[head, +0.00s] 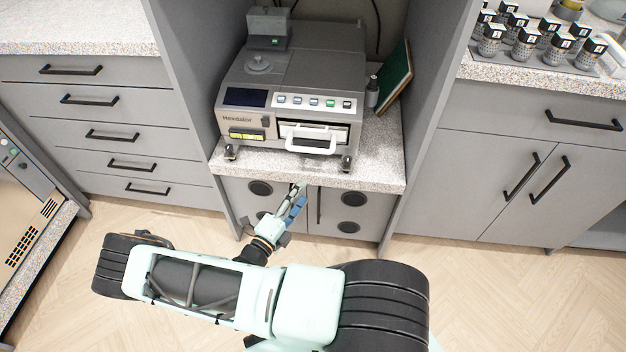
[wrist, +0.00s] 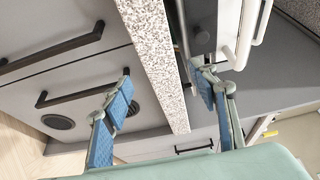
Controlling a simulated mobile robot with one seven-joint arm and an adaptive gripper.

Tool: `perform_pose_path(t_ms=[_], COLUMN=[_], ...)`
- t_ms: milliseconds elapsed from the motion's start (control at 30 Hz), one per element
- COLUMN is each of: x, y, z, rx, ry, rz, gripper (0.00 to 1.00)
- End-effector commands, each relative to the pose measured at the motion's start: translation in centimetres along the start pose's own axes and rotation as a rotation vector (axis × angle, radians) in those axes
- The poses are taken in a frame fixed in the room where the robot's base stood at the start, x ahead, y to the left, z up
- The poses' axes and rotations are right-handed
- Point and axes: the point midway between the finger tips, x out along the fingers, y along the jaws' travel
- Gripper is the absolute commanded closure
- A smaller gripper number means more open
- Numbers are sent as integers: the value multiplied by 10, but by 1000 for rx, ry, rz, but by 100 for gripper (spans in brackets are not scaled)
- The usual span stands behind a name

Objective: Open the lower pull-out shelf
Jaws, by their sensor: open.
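A speckled stone-topped shelf (head: 375,174) spans the bay under a grey autoclave (head: 290,85); it is the only shelf visible in this bay, and how far out it sits is unclear. My gripper (head: 298,190) is at the front edge of this shelf, left of its middle. In the wrist view, the shelf's speckled edge (wrist: 160,70) runs between the two blue-padded fingers of my gripper (wrist: 165,75). The fingers stand apart, one on each side of the edge. I cannot tell whether either finger touches it. The gripper is open and holds nothing.
Below the shelf are grey cabinet doors (head: 378,208) with dark round vents. The autoclave has a white front handle (head: 312,140) above the shelf. A green board (head: 393,77) leans at its right. Drawers stand left, and a counter with jars (head: 525,42) right. The wood floor (head: 520,285) is clear.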

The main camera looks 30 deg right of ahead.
Motion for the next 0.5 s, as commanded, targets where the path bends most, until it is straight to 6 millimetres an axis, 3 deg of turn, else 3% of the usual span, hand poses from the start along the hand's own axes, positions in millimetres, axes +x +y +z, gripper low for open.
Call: perform_pose_path(t_ms=[200, 500], x=[44, 74], y=[1, 0], z=[-1, 0], rx=[2, 2], ry=[3, 2], rz=[-2, 1], gripper=[46, 46])
